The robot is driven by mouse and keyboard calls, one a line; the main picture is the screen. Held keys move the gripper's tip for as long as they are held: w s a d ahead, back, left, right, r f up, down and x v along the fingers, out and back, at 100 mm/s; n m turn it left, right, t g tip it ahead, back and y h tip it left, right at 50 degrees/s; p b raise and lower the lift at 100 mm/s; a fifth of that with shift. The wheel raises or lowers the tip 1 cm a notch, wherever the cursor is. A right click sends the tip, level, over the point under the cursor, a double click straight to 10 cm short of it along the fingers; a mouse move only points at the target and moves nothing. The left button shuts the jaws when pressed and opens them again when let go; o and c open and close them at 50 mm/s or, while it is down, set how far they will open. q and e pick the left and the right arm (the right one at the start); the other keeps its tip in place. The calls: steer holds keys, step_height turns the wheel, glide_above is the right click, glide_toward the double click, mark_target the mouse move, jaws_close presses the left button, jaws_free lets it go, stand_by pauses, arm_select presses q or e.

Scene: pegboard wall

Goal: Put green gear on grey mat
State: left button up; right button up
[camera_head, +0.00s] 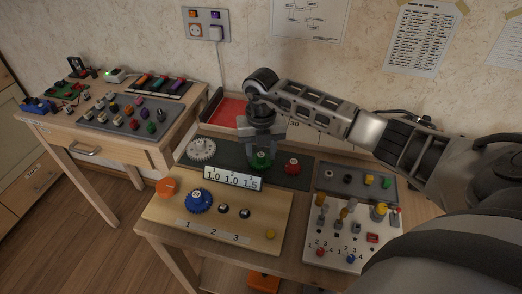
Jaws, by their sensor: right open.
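The green gear (261,160) stands at the middle of the dark grey mat (296,181), between a pale grey gear (201,149) on its left and a red gear (292,166) on its right. My right gripper (262,155) points down over the green gear from above. Its jaws are open, with the fingers at either side of the gear. The fingers and the sign in front hide part of the gear, so I cannot tell whether they touch it. My left gripper is out of view.
A white number sign (232,179) stands in front of the mat. A wooden board (172,211) nearer me bears a blue gear (199,201), an orange gear (167,188) and dark pegs. A red tray (229,111) lies behind. At right are a grey tray (334,188) and a white switch panel (342,224).

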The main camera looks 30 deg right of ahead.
mark_target(261, 154)
step_height(261, 154, up, 12)
steer(key=shift+b, duration=0.45)
stand_by(0.4)
